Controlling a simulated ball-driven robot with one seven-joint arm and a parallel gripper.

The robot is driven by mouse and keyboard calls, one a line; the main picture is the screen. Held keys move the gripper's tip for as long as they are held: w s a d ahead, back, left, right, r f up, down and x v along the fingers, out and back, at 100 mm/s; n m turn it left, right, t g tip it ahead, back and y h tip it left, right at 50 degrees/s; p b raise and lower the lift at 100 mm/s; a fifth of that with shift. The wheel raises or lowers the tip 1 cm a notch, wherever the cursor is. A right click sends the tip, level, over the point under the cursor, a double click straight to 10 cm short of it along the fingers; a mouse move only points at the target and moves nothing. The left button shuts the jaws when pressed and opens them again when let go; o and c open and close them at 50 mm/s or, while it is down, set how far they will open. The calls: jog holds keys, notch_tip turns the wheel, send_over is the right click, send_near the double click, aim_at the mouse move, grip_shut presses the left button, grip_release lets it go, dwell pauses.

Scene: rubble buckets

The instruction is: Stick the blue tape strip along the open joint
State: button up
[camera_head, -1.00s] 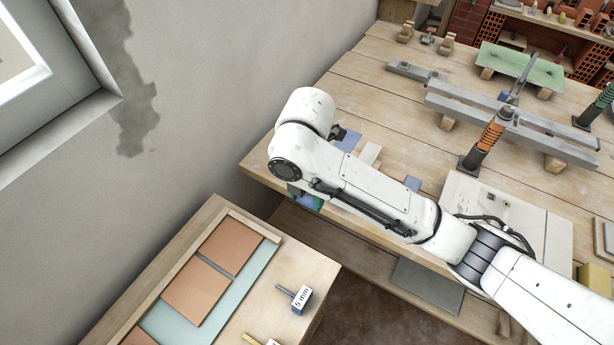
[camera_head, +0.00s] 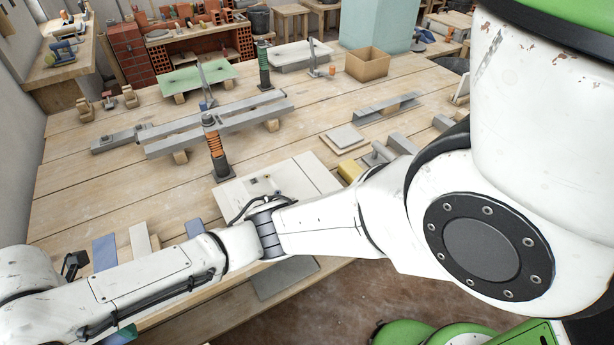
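Two flat blue pieces lie on the wooden bench at the lower left: a larger blue piece (camera_head: 104,252) and a smaller blue piece (camera_head: 194,227), partly hidden by my arm. I cannot tell whether either is the tape strip. Pale slabs (camera_head: 313,172) lie side by side at the bench's near edge, with a thin line between them. I cannot tell whether this line is the open joint. My white arm crosses the foreground and hides part of the near edge. My gripper's fingers do not show.
Grey metal bars (camera_head: 215,128) rest on blocks beside an orange-sprung post (camera_head: 215,150). A green panel (camera_head: 199,76) and a cardboard box (camera_head: 367,63) stand farther back. A yellow block (camera_head: 350,170) sits right of the slabs. Bare planks (camera_head: 90,190) lie at left.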

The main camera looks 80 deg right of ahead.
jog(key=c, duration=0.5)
